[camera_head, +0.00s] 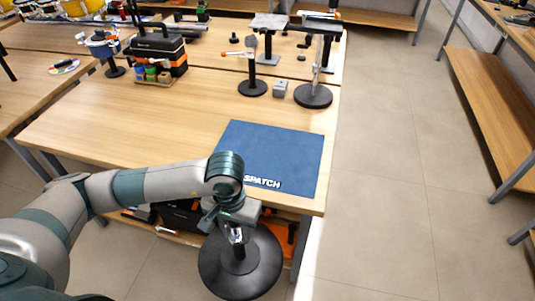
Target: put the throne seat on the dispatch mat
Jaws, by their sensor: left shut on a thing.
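The dispatch mat (279,150) is a dark blue sheet with white lettering, lying flat near the front right corner of the wooden table. My left arm crosses in front of its lower left part and hides some of the lettering. My left gripper (237,236) points down in front of the table's front edge. It is shut on the short post of a black round disc, which I take for the throne seat (258,278). The seat hangs below the gripper, in front of the table and clear of the mat. My right gripper is out of view.
On the table (150,120) behind the mat stand a pole on a round black base (313,97), a small stand (252,88) and a grey block (280,88). A black toolbox (158,50) is at the back left. The mat's visible surface is bare.

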